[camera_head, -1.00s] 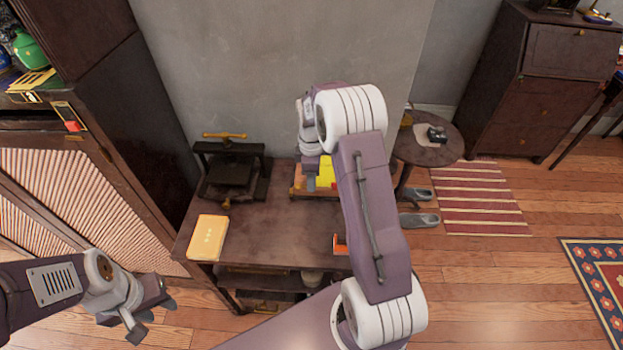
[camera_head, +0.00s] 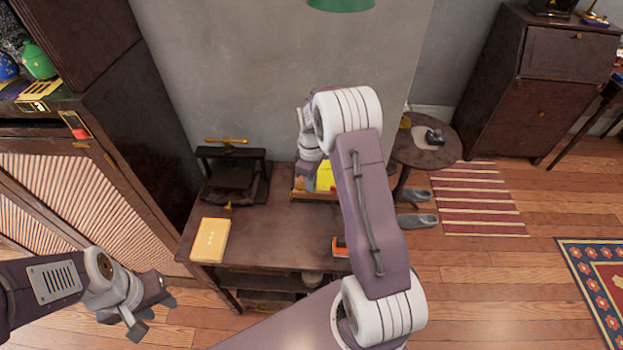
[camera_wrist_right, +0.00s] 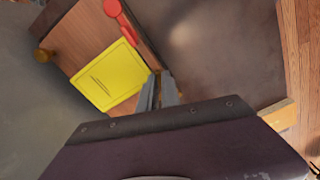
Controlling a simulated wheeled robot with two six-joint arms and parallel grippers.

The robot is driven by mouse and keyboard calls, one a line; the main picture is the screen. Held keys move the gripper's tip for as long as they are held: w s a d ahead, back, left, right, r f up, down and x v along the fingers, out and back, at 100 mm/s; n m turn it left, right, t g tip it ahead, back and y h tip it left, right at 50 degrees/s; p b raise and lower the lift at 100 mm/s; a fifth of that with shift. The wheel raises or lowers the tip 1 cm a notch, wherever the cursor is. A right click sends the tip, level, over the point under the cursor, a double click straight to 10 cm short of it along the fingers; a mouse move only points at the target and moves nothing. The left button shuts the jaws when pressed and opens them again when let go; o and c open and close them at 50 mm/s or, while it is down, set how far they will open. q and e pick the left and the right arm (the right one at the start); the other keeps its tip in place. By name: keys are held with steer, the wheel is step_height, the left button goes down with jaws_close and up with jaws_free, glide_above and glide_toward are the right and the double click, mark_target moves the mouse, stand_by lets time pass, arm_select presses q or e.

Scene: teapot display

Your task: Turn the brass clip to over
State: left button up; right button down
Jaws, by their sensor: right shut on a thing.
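A wooden board (camera_wrist_right: 86,35) with a yellow sheet (camera_wrist_right: 110,75) on it lies on the desk. The board also shows in the head view (camera_head: 313,195), partly behind my right arm. My right gripper (camera_wrist_right: 160,88) is shut at the sheet's right edge, by the board's edge. A small brass-coloured bit (camera_wrist_right: 158,72) shows at its fingertips, apparently the brass clip; most of it is hidden by the fingers. My left gripper (camera_head: 152,316) is open and empty, left of the desk's front.
On the desk (camera_head: 275,232) stand a dark press (camera_head: 232,175) with a brass handle and a yellow book (camera_head: 210,240). An orange object (camera_head: 340,247) is near the front edge. A round side table (camera_head: 425,153) is at the right. The desk's middle is clear.

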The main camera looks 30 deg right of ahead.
steer(key=m+p, duration=0.2)
steer(key=m, duration=0.1)
steer(key=shift+r+m, duration=0.15)
steer(key=shift+m, duration=0.25)
steer(key=m+p, duration=0.1)
steer(key=m, duration=0.2)
steer(key=shift+m, duration=0.3)
steer(key=m+p, duration=0.1)
steer(key=m, duration=0.2)
steer(key=shift+p, duration=0.3)
steer(key=shift+m+p, duration=0.35)
steer(key=shift+m, duration=1.45)
steer(key=c, duration=1.6)
jaws_free()
steer(key=shift+o, duration=0.2)
